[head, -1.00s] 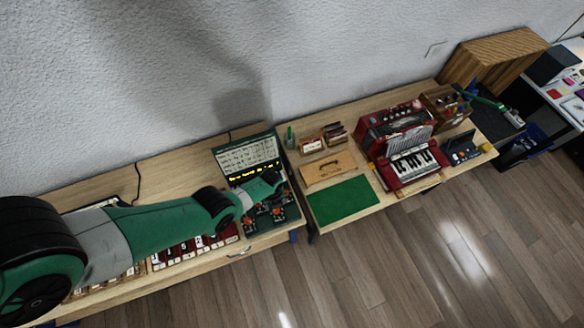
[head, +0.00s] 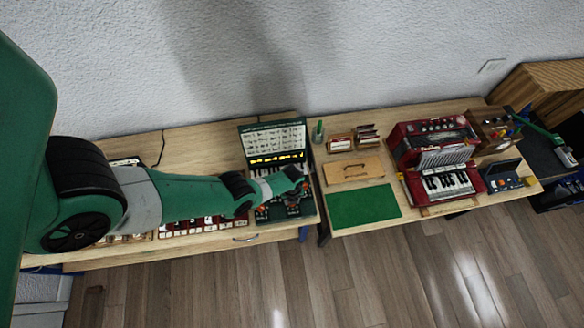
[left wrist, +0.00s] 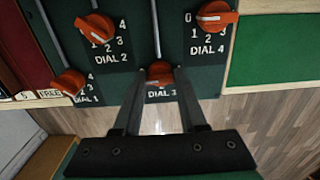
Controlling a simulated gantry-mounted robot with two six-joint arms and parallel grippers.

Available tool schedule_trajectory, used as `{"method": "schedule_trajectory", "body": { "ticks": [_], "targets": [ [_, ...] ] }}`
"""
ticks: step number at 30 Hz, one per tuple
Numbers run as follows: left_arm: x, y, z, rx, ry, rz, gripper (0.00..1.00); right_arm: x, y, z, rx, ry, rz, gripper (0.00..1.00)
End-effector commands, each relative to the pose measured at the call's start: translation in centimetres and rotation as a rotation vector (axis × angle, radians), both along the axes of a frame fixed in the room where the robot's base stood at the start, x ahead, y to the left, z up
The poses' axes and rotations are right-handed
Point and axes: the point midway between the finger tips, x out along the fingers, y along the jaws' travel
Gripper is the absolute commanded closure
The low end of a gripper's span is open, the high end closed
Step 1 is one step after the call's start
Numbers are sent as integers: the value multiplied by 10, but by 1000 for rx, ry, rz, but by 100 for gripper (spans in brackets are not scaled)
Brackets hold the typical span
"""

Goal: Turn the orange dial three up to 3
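The orange dial three (left wrist: 160,73) sits above its "DIAL 3" label in the left wrist view. My left gripper (left wrist: 159,76) has one finger on each side of it, with slight gaps showing; contact is unclear. Dial three's numbers are mostly hidden, so its setting cannot be read. Orange dial one (left wrist: 68,83), dial two (left wrist: 95,27) and dial four (left wrist: 217,16) stand around it on the green panel (left wrist: 175,35). In the head view my left gripper (head: 296,186) is over the dial panel and its fingers are hard to make out. My right gripper is not in view.

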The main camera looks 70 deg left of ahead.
Motion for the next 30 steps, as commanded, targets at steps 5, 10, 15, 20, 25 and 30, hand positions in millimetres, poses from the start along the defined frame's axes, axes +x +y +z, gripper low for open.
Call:
{"method": "schedule_trajectory", "body": {
  "ticks": [5,10,15,20,25,30],
  "targets": [
    [0,0,0,0,0,0,94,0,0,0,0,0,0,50],
    [0,0,0,0,1,0,100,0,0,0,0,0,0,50],
    [0,0,0,0,1,13,100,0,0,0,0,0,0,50],
    [0,0,0,0,1,60,100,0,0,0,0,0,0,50],
    [0,0,0,0,1,157,100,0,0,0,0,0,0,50],
    [0,0,0,0,1,298,100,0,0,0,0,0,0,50]
  ]
}}
